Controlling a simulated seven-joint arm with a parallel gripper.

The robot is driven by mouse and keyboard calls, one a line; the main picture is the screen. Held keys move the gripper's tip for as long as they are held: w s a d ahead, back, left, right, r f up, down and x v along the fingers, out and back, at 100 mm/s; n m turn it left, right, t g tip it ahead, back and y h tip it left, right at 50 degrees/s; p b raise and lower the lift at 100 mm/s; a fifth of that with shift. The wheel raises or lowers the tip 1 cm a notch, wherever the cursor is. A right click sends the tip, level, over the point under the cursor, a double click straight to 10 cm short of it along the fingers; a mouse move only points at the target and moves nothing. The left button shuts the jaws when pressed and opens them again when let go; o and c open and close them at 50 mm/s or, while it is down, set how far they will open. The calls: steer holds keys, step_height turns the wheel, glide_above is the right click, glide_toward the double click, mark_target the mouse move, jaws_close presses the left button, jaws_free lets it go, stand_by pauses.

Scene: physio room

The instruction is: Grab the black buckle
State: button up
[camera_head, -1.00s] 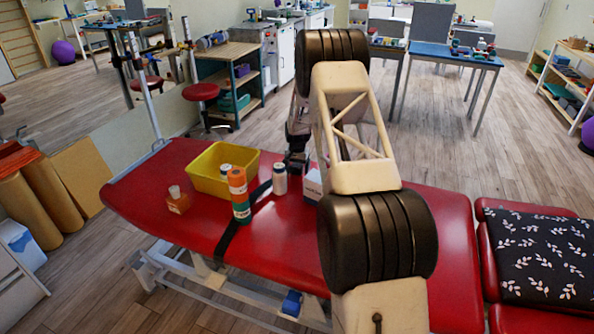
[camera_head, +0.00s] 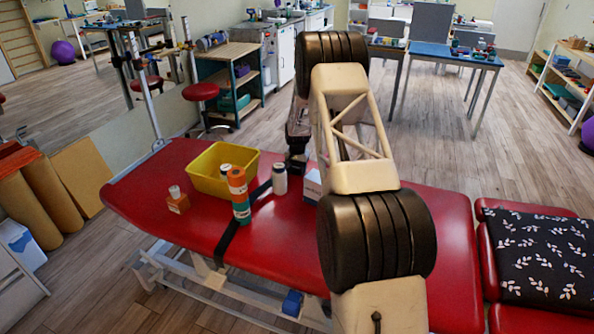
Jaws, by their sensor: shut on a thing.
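A black strap (camera_head: 229,235) lies across the red treatment couch and runs back toward its far edge. A small black piece (camera_head: 296,166), which looks like the buckle, is at the far end of the strap, and its details are too small to make out. My gripper (camera_head: 297,158) is at this black piece, low by the far side of the couch, and looks shut on it.
The near left of the couch top is clear.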

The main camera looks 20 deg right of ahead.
steer(key=shift+c, duration=0.8)
steer(key=shift+r, duration=5)
steer(key=shift+s, duration=0.1)
